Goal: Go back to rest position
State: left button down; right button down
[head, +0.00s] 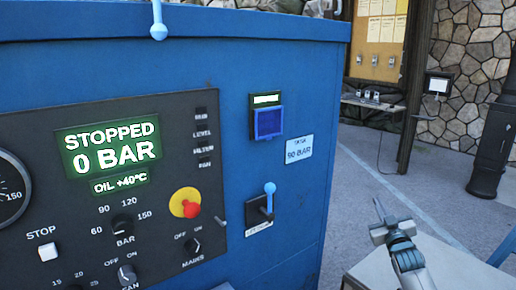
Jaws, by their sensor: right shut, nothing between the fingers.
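My right gripper (382,218) shows at the lower right in the head view, its arm coming up from the bottom edge. It is shut and empty, with its fingers pointing up and left. It is in front of a pale flat surface and apart from the blue cabinet (225,70). My left gripper is not in view.
A pale table top (385,270) lies low right. A dark post (492,150) stands beyond open paving.

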jog(key=s+a+f+g, duration=0.15)
jog(key=s+f, duration=0.35)
jog(key=f, duration=0.9)
jog(key=s+a+f+g, duration=0.1)
jog(key=s+f+g, duration=0.35)
jog(key=f, duration=0.95)
jog(key=s+a+f+g, duration=0.15)
jog(key=s+f, duration=0.45)
jog(key=f, duration=0.7)
jog(key=s+a+f+g, duration=0.2)
jog(key=s+f, duration=0.8)
jog(key=s+a+f+g, duration=0.2)
jog(key=s+f, duration=0.8)
jog(key=s, duration=0.1)
jog(key=s+a+f+g, duration=0.2)
jog(key=s+f, duration=0.3)
jog(key=s, duration=0.9)
jog(key=s+a+f+g, duration=0.2)
jog(key=s+f, duration=0.2)
jog(key=s, duration=1.1)
jog(key=s+a+f+m+g+y, duration=0.1)
jog(key=s+f, duration=0.4)
jog(key=s, duration=1)
jog(key=shift+a+f+g, duration=0.35)
jog(key=shift+a+g, duration=0.5)
jog(key=shift+g, duration=0.1)
